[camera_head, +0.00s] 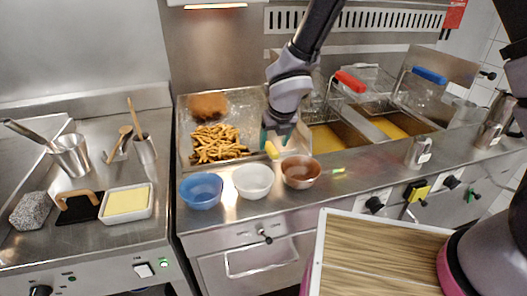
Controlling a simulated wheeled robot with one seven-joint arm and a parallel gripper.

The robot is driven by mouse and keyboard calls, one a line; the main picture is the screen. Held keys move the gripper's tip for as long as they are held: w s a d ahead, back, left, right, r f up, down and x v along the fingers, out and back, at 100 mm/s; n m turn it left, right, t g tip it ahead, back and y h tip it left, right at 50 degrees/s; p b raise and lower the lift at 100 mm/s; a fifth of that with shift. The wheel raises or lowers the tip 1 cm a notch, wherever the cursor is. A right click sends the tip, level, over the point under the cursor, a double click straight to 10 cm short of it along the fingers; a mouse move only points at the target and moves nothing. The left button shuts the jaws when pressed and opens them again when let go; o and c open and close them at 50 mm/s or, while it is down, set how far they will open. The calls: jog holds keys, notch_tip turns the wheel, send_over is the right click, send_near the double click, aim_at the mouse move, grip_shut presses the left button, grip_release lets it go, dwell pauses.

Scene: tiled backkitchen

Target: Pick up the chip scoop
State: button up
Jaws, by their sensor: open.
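My gripper (277,139) hangs at the right edge of the fries tray and points downward, with its jaws open. A short yellow piece (272,150), which looks like the handle of the chip scoop, shows just below the left fingertip. The gap between them, if any, is too small to tell. The rest of the scoop cannot be made out, and my gripper and arm cover part of that area. The metal tray (184,119) holds a heap of fries (218,143) and a brown item (208,105).
A blue bowl (201,189), a white bowl (253,181) and a copper-coloured bowl (301,172) line the front edge. Fryer baskets with a red handle (350,81) and a blue handle (430,75) stand right. A wooden board (375,258) is in the foreground.

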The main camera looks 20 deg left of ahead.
aim_at(269, 144)
jog(key=shift+w+a, duration=0.4)
jog(key=shift+w, duration=0.25)
jog(key=shift+w+a, duration=0.4)
jog(key=shift+w, duration=0.25)
jog(key=x, duration=0.5)
jog(key=shift+a, duration=0.1)
grip_shut()
